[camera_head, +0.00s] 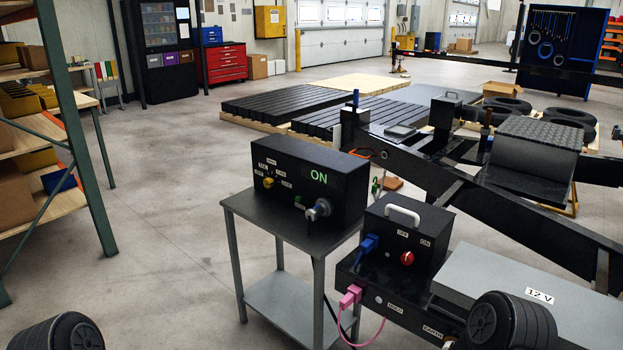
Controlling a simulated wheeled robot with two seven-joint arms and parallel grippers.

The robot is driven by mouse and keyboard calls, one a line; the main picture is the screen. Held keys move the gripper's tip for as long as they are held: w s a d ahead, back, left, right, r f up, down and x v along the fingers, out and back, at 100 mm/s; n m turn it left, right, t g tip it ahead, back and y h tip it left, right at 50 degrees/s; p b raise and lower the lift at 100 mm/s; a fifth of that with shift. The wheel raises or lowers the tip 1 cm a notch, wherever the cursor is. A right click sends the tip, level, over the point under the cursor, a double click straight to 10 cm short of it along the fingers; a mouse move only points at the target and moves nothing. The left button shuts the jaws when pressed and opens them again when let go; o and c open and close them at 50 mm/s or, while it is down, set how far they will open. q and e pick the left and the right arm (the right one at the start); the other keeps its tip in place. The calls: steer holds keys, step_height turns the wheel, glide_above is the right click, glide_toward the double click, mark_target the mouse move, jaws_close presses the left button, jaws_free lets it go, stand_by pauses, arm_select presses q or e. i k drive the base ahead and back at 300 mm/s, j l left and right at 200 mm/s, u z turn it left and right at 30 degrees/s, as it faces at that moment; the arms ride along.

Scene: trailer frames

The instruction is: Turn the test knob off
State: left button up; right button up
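A black tester box (312,180) with a lit green "ON" display (319,176) stands on a small grey metal stand. Its front has a yellow knob (268,182) with several small labels around it, too small to read surely. A silver round connector (319,210) sticks out at its lower right. Beside it, a second black box (400,237) with a white handle carries a red knob (407,258) under "OFF" and "ON" labels. I cannot tell which knob is the test knob, nor the exact setting of either. Neither of my grippers can be made out.
The grey stand (286,300) has a lower shelf. A blue plug (368,245) and a pink plug (350,296) with a cable sit by the second box. A grey "12 V" case (480,283) and the black trailer frame (470,190) fill the right. Floor at left centre is clear.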

mark_target(267, 182)
steer(key=z, duration=0.35)
steer(key=i+j+z, duration=0.15)
steer(key=j+z, duration=0.2)
steer(key=i+j+z, duration=0.15)
steer(key=j+z, duration=0.55)
steer(key=i+j, duration=0.1)
steer(key=j, duration=0.6)
steer(key=i+j+z, duration=0.15)
steer(key=j, duration=0.6)
